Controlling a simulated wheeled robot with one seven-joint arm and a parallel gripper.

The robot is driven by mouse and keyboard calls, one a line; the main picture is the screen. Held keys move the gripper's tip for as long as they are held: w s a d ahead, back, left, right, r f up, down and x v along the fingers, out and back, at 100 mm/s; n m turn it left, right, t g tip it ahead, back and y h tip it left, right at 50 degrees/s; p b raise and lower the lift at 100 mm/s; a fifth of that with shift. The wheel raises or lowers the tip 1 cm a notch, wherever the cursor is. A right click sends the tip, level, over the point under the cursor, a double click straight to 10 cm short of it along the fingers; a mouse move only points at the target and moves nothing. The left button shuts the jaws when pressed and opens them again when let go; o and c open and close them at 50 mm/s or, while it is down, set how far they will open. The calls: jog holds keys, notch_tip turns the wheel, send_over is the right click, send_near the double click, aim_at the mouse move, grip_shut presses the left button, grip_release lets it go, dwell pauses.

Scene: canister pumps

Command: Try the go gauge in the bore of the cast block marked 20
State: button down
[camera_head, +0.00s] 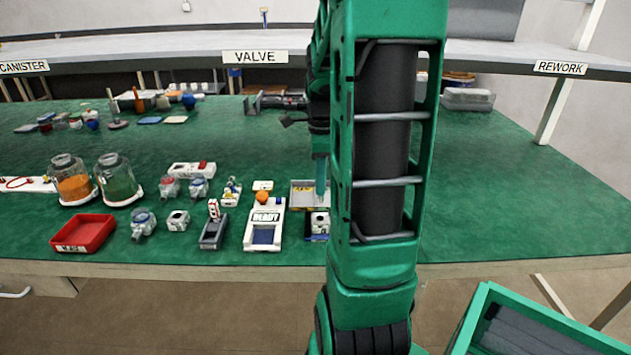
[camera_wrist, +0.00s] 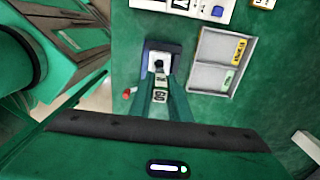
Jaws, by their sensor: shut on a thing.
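My gripper (camera_wrist: 160,84) is shut on the go gauge (camera_wrist: 159,97), whose "GO" label shows between the fingers in the wrist view. The gauge's dark tip points at a white cast block (camera_wrist: 153,56) seated in a dark blue holder (camera_wrist: 174,47). I cannot tell whether the tip is in the bore or just above it. In the head view this block (camera_head: 319,223) sits near the table's front, below my gripper (camera_head: 320,198). Its number is not readable. A second pale block (camera_head: 178,220) stands further left.
A grey two-part tray (camera_wrist: 194,75) with yellow and green labelled places lies right of the holder in the wrist view. A white "READY" device (camera_head: 265,217), a red tray (camera_head: 82,233) and jars (camera_head: 119,182) stand left.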

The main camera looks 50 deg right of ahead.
aim_at(320, 201)
jog(key=shift+f, duration=0.1)
jog(key=shift+f, duration=2.4)
jog(key=shift+s+f, duration=0.1)
jog(key=shift+f, duration=1.25)
jog(key=shift+r, duration=0.2)
dwell(0.8)
jog(key=shift+r, duration=1.1)
jog(key=shift+r, duration=2.5)
